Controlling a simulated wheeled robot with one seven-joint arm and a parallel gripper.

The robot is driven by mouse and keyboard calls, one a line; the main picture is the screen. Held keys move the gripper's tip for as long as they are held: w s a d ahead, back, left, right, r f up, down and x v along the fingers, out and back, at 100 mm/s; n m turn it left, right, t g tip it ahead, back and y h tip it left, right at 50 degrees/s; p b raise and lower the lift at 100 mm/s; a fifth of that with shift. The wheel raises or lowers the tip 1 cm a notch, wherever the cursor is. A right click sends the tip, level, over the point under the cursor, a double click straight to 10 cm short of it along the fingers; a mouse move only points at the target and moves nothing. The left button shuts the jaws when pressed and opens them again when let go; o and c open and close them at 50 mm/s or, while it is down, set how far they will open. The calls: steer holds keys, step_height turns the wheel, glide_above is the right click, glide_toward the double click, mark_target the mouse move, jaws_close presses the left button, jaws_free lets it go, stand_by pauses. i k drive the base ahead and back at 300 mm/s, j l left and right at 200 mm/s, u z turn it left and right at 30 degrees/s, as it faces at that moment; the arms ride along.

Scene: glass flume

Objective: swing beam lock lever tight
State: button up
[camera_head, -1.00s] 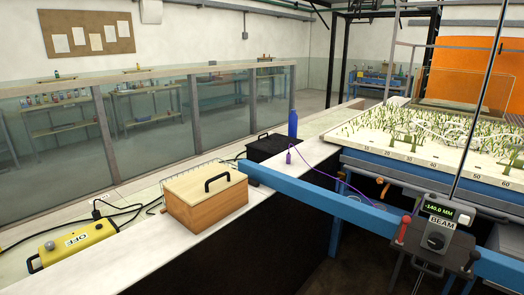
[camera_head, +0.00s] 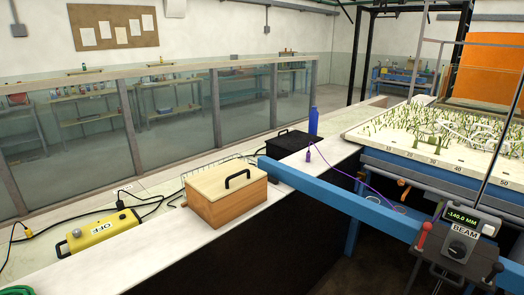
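The blue beam (camera_head: 340,203) runs from the wooden box at the middle to the lower right. A lever with a red grip (camera_head: 424,238) stands roughly upright at the carriage's left side. A second small, dark handle (camera_head: 495,270) shows at its lower right. No label shows which of these is the lock lever, or whether it is tight. My gripper is not in view.
A wooden box (camera_head: 228,208) with a black handle sits on the white ledge. A yellow OFF unit (camera_head: 98,232) with cables lies at left. A blue bottle (camera_head: 313,122) and black case (camera_head: 283,143) stand farther back. The planted bed (camera_head: 440,152) lies behind the beam.

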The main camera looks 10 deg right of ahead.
mark_target(498, 267)
steer(key=z, duration=1.5)
steer(key=i+j+z, duration=0.15)
steer(key=j+z, duration=0.3)
steer(key=i+j+z, duration=0.1)
steer(key=j+z, duration=1.2)
steer(key=l+u, duration=0.25)
steer(key=u, duration=0.2)
steer(key=i+l+u, duration=0.1)
steer(key=l+u, duration=0.5)
steer(key=u, duration=0.25)
steer(key=l+u, duration=0.3)
steer(key=u, duration=0.15)
steer(key=k+j, duration=0.05)
